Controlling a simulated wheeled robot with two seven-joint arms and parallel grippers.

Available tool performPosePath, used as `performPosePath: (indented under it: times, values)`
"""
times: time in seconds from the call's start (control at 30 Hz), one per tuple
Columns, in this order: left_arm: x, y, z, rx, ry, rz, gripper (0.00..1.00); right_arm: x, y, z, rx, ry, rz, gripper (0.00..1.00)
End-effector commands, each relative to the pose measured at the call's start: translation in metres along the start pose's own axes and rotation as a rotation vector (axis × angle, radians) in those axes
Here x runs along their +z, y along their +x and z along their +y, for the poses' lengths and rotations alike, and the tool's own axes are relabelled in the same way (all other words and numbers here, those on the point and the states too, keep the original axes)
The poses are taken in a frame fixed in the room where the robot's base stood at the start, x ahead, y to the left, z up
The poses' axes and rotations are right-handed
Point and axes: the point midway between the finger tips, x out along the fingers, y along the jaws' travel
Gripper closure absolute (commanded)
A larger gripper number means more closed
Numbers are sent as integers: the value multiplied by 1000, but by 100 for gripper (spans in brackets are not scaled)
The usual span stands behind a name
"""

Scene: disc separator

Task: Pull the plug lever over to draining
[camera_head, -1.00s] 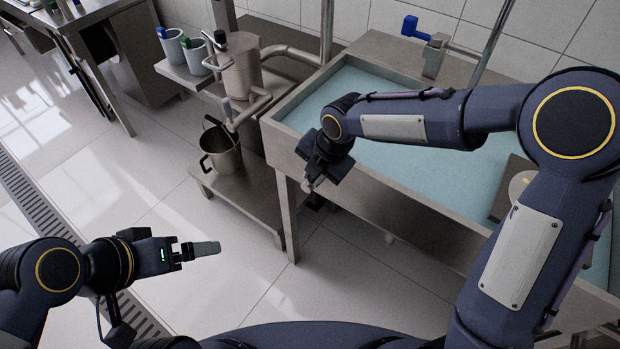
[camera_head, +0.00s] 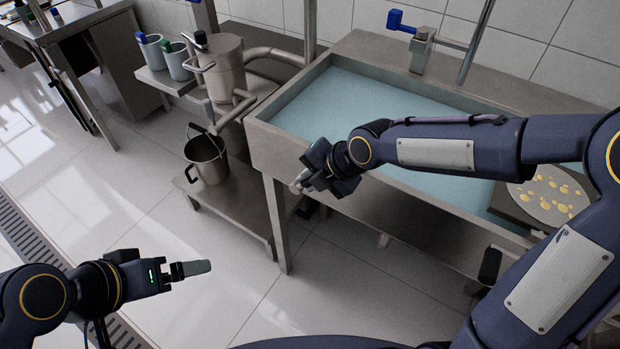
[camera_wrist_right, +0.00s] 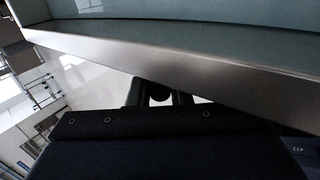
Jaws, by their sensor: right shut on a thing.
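My right gripper (camera_head: 304,182) is at the front wall of the steel sink (camera_head: 262,150), near its left front corner and below the rim. In the right wrist view its two dark fingers (camera_wrist_right: 160,98) sit under the sink edge (camera_wrist_right: 170,62). They are shut on a dark round end (camera_wrist_right: 160,96), which looks like the knob of the plug lever. The rest of the lever is hidden, and the gripper covers it in the head view. My left gripper (camera_head: 190,269) hangs over the floor at the lower left, touching nothing; its fingers show side-on.
Bluish water (camera_head: 345,100) fills the sink. A plate with yellow spots (camera_head: 548,195) is at its right. A metal bucket (camera_head: 207,158) stands on the low shelf to the left. A tap with a blue handle (camera_head: 402,20) is behind. Floor in front is clear.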

Motion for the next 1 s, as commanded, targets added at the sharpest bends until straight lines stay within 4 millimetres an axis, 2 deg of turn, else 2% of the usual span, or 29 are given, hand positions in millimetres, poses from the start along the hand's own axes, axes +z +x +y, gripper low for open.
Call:
performPosePath:
  times: [0.07,0.1,0.23,0.57,1.0]
  values:
    - [0,0,0,0,0,0,2,0,0,0,0,0,1,100]
    - [0,0,0,0,0,0,2,0,0,0,0,0,1,77]
    - [0,0,0,0,0,0,2,0,0,0,0,0,1,60]
    - [-1,-1,0,0,0,0,2,1,-4,1,0,2,-1,60]
    - [-7,-13,6,0,0,0,2,1,-70,1,0,4,-3,60]
